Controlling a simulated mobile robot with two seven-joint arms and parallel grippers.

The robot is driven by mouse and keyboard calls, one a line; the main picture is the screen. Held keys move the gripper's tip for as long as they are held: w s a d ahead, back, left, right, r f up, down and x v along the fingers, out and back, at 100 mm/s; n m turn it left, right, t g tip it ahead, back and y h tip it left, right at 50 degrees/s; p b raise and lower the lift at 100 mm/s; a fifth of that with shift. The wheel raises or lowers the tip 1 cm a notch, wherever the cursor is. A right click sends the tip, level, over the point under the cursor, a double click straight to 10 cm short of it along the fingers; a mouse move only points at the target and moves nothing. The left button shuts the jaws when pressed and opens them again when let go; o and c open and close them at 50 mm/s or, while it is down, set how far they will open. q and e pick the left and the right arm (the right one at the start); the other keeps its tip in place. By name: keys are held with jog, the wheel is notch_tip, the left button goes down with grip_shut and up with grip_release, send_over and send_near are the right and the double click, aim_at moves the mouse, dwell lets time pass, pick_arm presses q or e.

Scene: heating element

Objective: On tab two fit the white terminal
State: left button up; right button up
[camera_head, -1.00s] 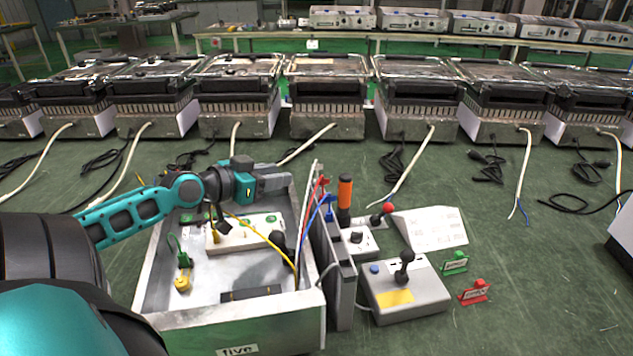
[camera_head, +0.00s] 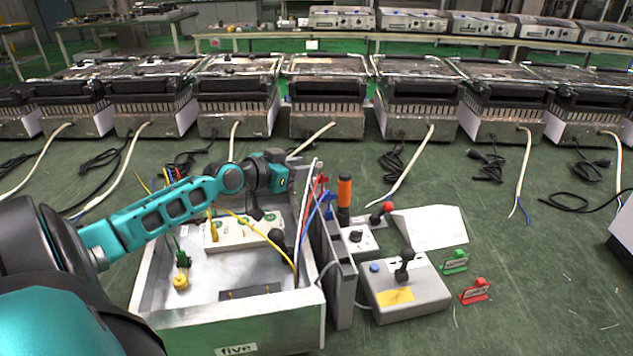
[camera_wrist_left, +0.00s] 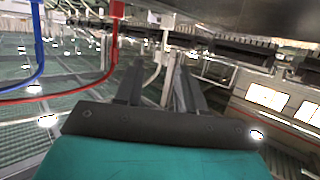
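The white terminal lead (camera_head: 308,190) stands upright at the right wall of the metal box. It also shows as a white wire (camera_wrist_left: 156,72) in the left wrist view. My left gripper (camera_wrist_left: 160,75) has its fingers apart, with the white wire showing between or just beyond them; I see no grip on it. In the head view my left gripper (camera_head: 279,172) is just left of the white lead, its fingertips hidden. The white tab block (camera_head: 236,233) with green marks lies inside the box; I cannot read which tab is two. My right gripper is not in view.
A red lead (camera_wrist_left: 115,40) and a blue lead (camera_wrist_left: 38,50) stand near the white one. The metal box (camera_head: 236,331) is labelled "five". A yellow wire (camera_head: 258,232) crosses it. A joystick box (camera_head: 412,296) and an orange-handled tool (camera_head: 344,191) stand to the right.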

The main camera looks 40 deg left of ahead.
pick_arm(q)
jog(key=shift+x, duration=1.5)
jog(key=shift+c, duration=0.4)
grip_shut()
